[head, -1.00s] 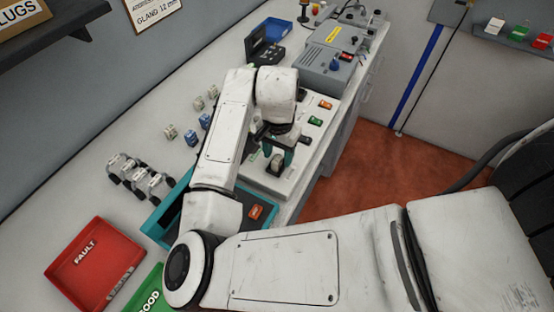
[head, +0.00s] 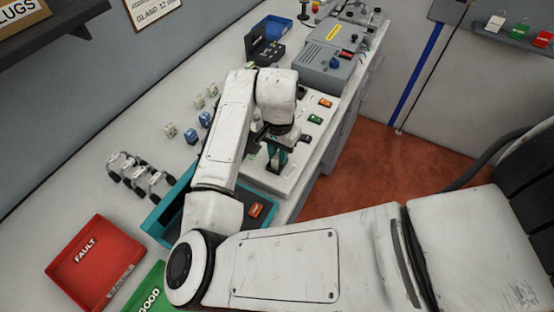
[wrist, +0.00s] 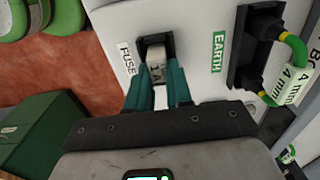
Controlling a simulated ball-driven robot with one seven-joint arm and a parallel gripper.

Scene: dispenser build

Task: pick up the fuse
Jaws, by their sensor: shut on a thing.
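The fuse (wrist: 157,62) is a small pale block marked "1 A". In the wrist view it stands at a dark socket (wrist: 154,43) beside the "FUSE" label on a white panel (wrist: 195,75). I cannot tell how deep it sits in the socket. My gripper (wrist: 156,88) has teal fingers and is shut on the fuse, one finger on each side. In the head view my gripper (head: 277,158) points down at the white unit on the bench, and the fuse is mostly hidden between the fingers.
An "EARTH" connector with a green cable (wrist: 285,50) is beside the socket. On the bench are a teal tray (head: 157,228), a red FAULT tray (head: 97,262), a green GOOD tray (head: 147,290), several small blocks and a grey machine (head: 325,70).

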